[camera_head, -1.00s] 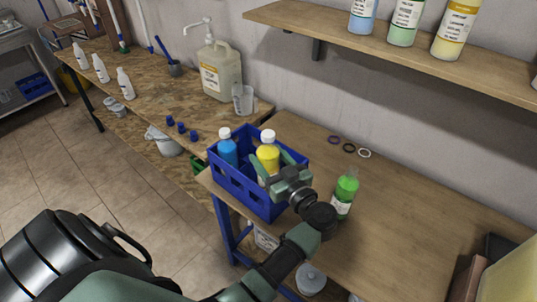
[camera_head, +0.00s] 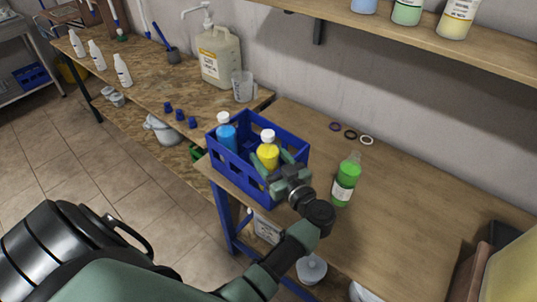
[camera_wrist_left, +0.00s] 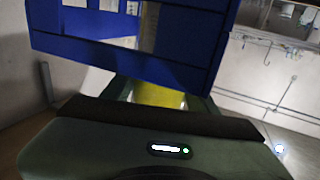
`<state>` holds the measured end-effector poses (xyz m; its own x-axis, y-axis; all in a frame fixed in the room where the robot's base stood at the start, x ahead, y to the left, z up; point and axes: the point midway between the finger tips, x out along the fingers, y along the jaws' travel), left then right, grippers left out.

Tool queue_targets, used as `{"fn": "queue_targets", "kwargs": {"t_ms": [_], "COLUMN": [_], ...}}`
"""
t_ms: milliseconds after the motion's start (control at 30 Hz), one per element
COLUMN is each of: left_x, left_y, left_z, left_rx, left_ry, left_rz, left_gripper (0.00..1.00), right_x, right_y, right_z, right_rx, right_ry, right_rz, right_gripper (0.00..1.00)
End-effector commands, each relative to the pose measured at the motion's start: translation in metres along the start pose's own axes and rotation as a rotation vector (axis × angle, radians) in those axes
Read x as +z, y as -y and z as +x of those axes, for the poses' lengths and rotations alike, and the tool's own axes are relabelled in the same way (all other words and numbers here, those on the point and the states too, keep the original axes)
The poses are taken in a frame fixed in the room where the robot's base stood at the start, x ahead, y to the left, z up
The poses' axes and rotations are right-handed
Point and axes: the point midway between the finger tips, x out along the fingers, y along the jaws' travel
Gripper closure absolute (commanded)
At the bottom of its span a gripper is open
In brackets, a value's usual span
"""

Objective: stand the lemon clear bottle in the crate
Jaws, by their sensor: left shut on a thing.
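The lemon clear bottle (camera_head: 267,155) has yellow contents and a white cap. It stands roughly upright inside the blue crate (camera_head: 240,187), at the crate's right side. My left gripper (camera_head: 272,165) is shut on this bottle, with its fingers around the body. In the left wrist view the yellow bottle (camera_wrist_left: 158,96) shows between the fingers, with the blue crate wall (camera_wrist_left: 120,50) close beyond. The bottle's base is hidden by the crate and gripper, so I cannot tell whether it touches the floor. My right gripper is out of view.
A blue bottle (camera_head: 227,135) stands in the crate's left part. A green bottle (camera_head: 345,182) stands on the table (camera_head: 400,210) right of my gripper. Three small rings (camera_head: 350,134) lie behind. A jug (camera_head: 242,87) and large pump canister (camera_head: 218,58) stand on the bench behind left.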

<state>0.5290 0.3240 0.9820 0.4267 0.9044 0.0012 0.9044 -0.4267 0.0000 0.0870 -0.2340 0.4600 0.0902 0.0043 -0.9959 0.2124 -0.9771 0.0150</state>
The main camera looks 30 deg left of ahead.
Motion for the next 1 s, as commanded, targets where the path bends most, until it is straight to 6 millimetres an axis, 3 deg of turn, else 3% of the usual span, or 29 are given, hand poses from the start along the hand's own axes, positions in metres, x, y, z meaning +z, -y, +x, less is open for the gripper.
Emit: {"fn": "queue_targets", "kwargs": {"t_ms": [900, 933, 1000], "left_x": [-0.0019, -0.0019, -0.0018], "left_y": [-0.0007, -0.0007, -0.0006], "left_z": [-0.0027, -0.0027, -0.0026], "left_rx": [0.001, 0.001, 0.001], "left_ry": [-0.003, -0.003, -0.003], "left_rz": [-0.002, -0.002, -0.002], "left_gripper": [1.0, 0.35, 0.16], "right_x": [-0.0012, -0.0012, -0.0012], "right_y": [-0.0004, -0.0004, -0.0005], "right_z": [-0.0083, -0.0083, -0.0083], "right_rx": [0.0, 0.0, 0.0], "right_ry": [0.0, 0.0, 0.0], "right_rz": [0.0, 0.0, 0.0], "right_gripper": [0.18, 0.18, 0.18]}}
